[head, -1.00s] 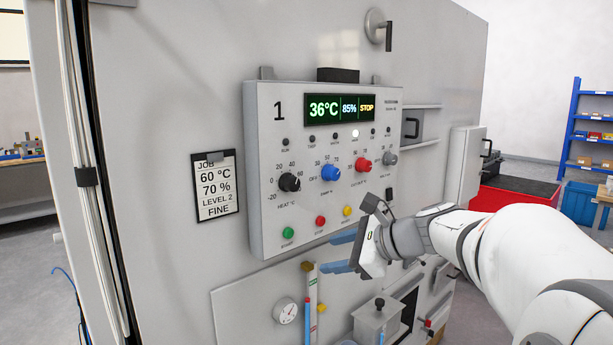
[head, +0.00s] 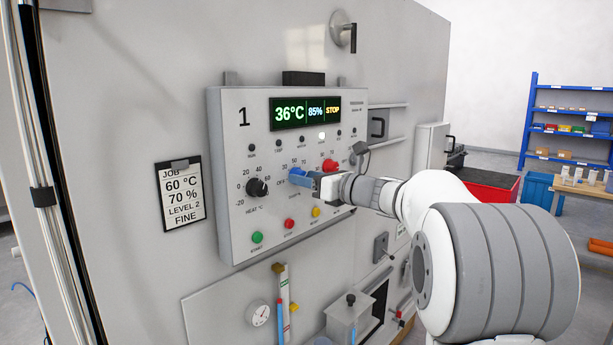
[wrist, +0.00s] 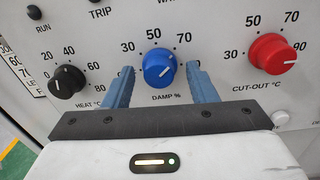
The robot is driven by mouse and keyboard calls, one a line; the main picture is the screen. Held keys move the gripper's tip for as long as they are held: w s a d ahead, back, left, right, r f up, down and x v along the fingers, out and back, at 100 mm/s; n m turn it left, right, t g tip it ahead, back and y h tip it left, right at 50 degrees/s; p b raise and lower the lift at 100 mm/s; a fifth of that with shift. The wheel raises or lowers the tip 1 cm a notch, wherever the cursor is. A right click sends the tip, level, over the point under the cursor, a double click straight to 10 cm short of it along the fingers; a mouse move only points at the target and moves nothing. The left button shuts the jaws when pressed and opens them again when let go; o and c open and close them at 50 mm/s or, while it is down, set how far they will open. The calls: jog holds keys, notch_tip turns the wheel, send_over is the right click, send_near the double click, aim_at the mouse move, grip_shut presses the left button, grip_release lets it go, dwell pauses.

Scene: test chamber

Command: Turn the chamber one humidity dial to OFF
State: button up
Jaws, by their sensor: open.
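The humidity dial is the blue knob (wrist: 158,64) labelled DAMP % on the panel marked 1 (head: 226,200). Its white pointer line points to the upper right, towards the 70 mark, in the wrist view. My gripper (wrist: 160,74) is open, with one blue finger on each side of the knob. Small gaps show between the fingers and the knob, and it is not gripped. The display (head: 305,112) reads 36°C, 85% and STOP.
A black HEAT dial (wrist: 67,81) is left of the blue knob and a red CUT-OUT dial (wrist: 271,54) is right. Green (head: 257,237), red (head: 289,223) and yellow (head: 315,212) buttons sit below. A job card (head: 181,197) hangs at left.

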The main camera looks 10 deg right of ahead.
jog(key=shift+w+a, duration=0.15)
jog(key=shift+c, duration=0.3)
jog(key=c, duration=0.9)
